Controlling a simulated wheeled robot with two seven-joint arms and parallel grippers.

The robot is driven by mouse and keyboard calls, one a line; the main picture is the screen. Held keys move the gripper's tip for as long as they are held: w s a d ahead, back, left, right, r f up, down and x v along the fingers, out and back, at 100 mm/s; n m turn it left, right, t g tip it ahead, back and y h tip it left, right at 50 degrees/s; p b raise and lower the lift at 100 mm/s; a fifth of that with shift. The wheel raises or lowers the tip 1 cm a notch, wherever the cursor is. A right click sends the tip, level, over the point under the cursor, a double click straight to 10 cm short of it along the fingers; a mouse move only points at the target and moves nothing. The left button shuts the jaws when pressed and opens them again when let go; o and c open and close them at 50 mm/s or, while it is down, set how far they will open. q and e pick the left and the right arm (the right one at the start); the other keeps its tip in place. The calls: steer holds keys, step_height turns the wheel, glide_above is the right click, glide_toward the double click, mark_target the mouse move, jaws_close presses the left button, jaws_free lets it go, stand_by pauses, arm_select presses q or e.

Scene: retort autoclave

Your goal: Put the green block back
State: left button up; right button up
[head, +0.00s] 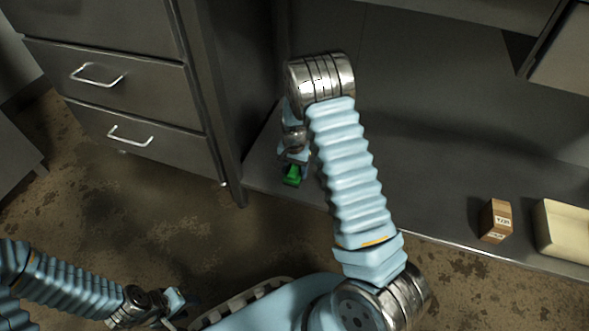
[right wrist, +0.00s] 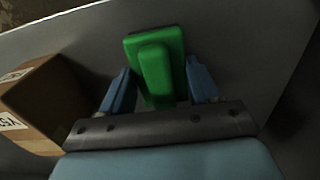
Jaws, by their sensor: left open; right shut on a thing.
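The green block (head: 292,174) is by the front left of the low grey shelf in the head view, just below my right gripper (head: 292,157). In the right wrist view the green block (right wrist: 157,62) sits between the blue fingers of my right gripper (right wrist: 160,88), which is shut on it. A narrower raised part of the block points toward the gripper. I cannot tell whether the block touches the shelf. My left gripper (head: 178,299) is open and low at the lower left of the head view, far from the block.
A brown labelled box (head: 496,221) and a cream tray (head: 562,230) stand on the shelf (head: 440,190) at right. A labelled box (right wrist: 45,103) is close left in the wrist view. A drawer cabinet (head: 115,85) stands left.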

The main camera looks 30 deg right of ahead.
mark_target(294, 167)
steer(key=shift+f, duration=0.1)
steer(key=o, duration=1.1)
step_height(294, 167, up, 12)
steer(key=p, duration=0.3)
steer(key=s+a+f, duration=0.1)
steer(key=f, duration=0.2)
steer(key=s+a+f+n, duration=0.1)
steer(key=s+a+f, duration=0.1)
steer(key=s+a+f+n, duration=0.1)
steer(key=s+a+f, duration=0.1)
steer(key=f, duration=0.1)
steer(key=shift+s+f+y, duration=0.25)
steer(key=shift+f+y, duration=0.1)
steer(key=shift+y, duration=0.05)
steer(key=s+a+f+n+y, duration=0.1)
steer(key=s+a+f+n, duration=0.1)
steer(key=s+a, duration=0.3)
steer(key=s+a+f+n+y, duration=0.1)
steer(key=s+a+f+n, duration=0.1)
steer(key=s+a, duration=0.3)
steer(key=s+a+f+n+y, duration=0.1)
steer(key=s+a+f+n, duration=0.1)
steer(key=s+a, duration=0.3)
steer(key=shift+s+a+f+t, duration=0.1)
steer(key=shift+s+f+t, duration=0.15)
steer(key=shift+s+t, duration=0.2)
